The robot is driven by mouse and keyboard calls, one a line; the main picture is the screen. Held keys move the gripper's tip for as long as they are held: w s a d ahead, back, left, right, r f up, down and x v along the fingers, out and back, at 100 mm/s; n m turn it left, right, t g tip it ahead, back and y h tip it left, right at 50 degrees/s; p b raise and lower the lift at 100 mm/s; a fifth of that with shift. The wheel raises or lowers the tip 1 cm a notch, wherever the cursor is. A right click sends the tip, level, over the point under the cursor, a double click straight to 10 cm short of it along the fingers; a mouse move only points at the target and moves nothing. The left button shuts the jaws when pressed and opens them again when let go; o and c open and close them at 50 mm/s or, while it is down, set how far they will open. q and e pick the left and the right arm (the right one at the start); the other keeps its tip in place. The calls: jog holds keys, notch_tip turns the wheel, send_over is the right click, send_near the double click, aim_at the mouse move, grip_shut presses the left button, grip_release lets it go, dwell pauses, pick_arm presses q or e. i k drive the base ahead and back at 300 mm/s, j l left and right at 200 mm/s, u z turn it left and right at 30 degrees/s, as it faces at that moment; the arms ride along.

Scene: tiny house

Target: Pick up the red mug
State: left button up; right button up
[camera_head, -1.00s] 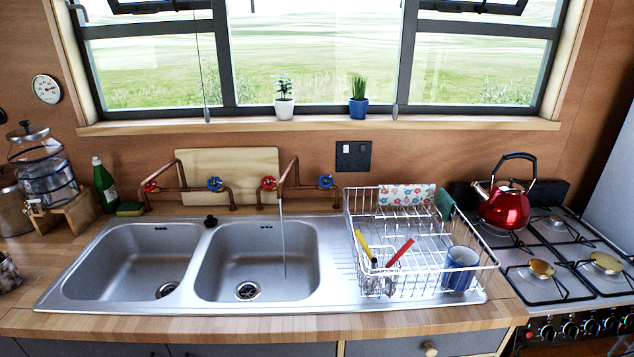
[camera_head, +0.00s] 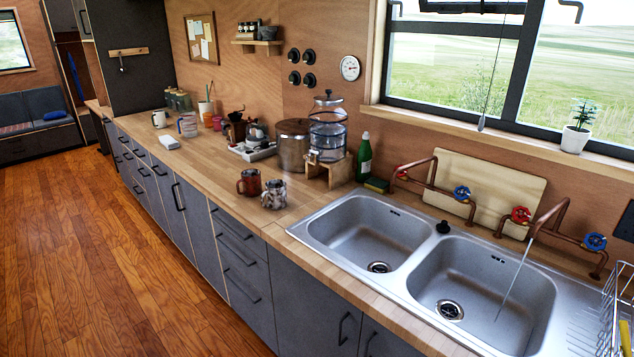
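A dark red-brown mug (camera_head: 250,183) stands upright on the wooden counter (camera_head: 222,214), left of the sinks and near the counter's front edge. A smaller reddish cup (camera_head: 217,123) sits farther back along the counter, partly crowded by other items. I cannot tell for certain which of the two is the named mug. Neither of my grippers shows in this view.
A steel pot (camera_head: 292,147), a glass dispenser on a wooden stand (camera_head: 327,130) and a green bottle (camera_head: 363,157) stand behind the mug. The double sink (camera_head: 445,262) is to the right. The wooden floor (camera_head: 90,250) in front of the cabinets is clear.

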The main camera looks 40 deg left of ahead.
aim_at(251, 180)
jog(key=u, duration=2.35)
jog(key=i, duration=0.05)
